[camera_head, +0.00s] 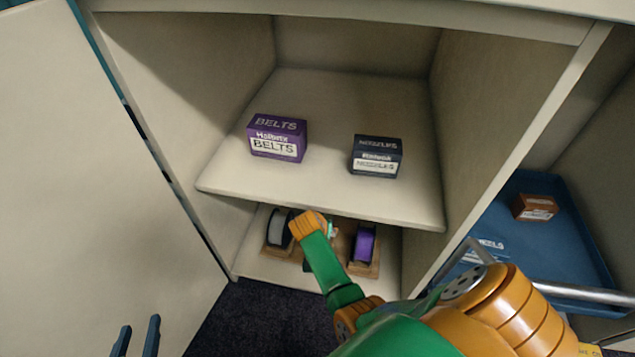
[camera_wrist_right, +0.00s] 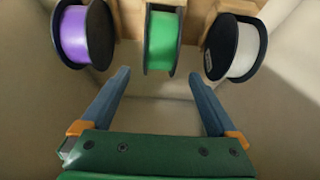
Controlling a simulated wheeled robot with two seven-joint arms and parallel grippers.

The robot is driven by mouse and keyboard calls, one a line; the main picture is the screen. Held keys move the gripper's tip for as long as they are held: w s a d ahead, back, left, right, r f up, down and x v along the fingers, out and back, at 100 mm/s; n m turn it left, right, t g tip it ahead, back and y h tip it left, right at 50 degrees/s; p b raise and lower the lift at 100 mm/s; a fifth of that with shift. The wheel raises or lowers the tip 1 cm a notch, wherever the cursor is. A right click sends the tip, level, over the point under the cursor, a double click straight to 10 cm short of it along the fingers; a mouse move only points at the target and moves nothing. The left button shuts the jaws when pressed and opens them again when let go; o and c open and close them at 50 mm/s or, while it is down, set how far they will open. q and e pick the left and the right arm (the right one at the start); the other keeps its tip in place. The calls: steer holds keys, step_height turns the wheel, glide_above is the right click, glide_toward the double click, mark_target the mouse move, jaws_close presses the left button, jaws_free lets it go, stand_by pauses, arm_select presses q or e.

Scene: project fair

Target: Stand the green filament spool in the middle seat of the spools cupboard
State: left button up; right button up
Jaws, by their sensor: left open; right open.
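The green filament spool (camera_wrist_right: 165,42) stands upright in the middle of a row in the right wrist view, against a wooden holder (camera_wrist_right: 130,15). A purple spool (camera_wrist_right: 83,35) is on its left and a white spool (camera_wrist_right: 236,48) on its right. My right gripper (camera_wrist_right: 159,75) is open and empty, its fingertips spread wider than the green spool and just short of it. In the head view my right arm reaches to the cupboard's lower shelf (camera_head: 265,272) and mostly hides the green spool. My left gripper (camera_head: 137,338) is open and empty at the bottom left.
The upper shelf (camera_head: 320,190) overhangs the spools and bears a purple belts box (camera_head: 277,138) and a dark needles box (camera_head: 376,156). The cupboard's side walls stand close. A blue tray (camera_head: 545,200) with a brown box (camera_head: 535,207) is at the right. A pale door panel (camera_head: 80,170) is at the left.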

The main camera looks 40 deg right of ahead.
steer(key=shift+d+r, duration=0.1)
steer(key=shift+r, duration=0.1)
steer(key=s+a+r+n+t+y, duration=0.3)
steer(key=a+r+n, duration=0.3)
steer(key=a+r, duration=0.1)
steer(key=s+a+r+n+t+y, duration=0.4)
steer(key=a+r+n, duration=0.2)
steer(key=a+r, duration=0.1)
steer(key=shift+s+a+r, duration=0.25)
steer(key=shift+a, duration=0.45)
